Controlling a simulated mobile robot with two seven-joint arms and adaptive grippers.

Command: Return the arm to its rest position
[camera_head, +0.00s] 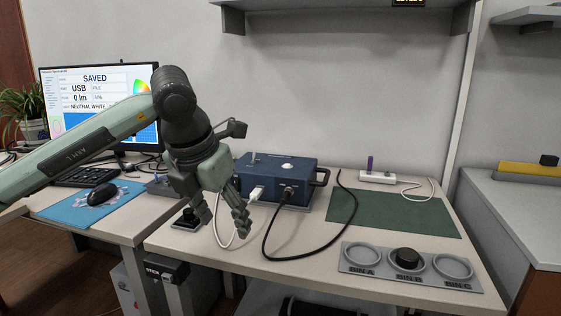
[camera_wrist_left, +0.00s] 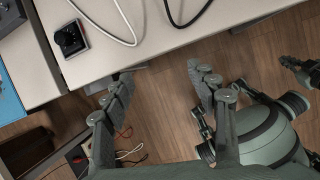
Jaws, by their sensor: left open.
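My left arm comes in from the left in the head view. Its gripper (camera_head: 226,222) is open and hangs, fingers down, in front of the blue box. In the left wrist view the fingers of the left gripper (camera_wrist_left: 160,78) are spread with nothing between them. Wood floor shows below them, just off the table's front edge. A dark jointed part of my own body at the right edge of the wrist view may belong to my right arm; its state is unclear.
A blue box (camera_head: 290,172) with cables stands on the light table (camera_head: 225,256). A black disc (camera_head: 406,258) sits in the middle ring of the bin plate (camera_head: 356,270). A green mat (camera_head: 395,215) lies behind. The monitor (camera_head: 95,85) reads SAVED. A small black device (camera_wrist_left: 70,38) lies near the left.

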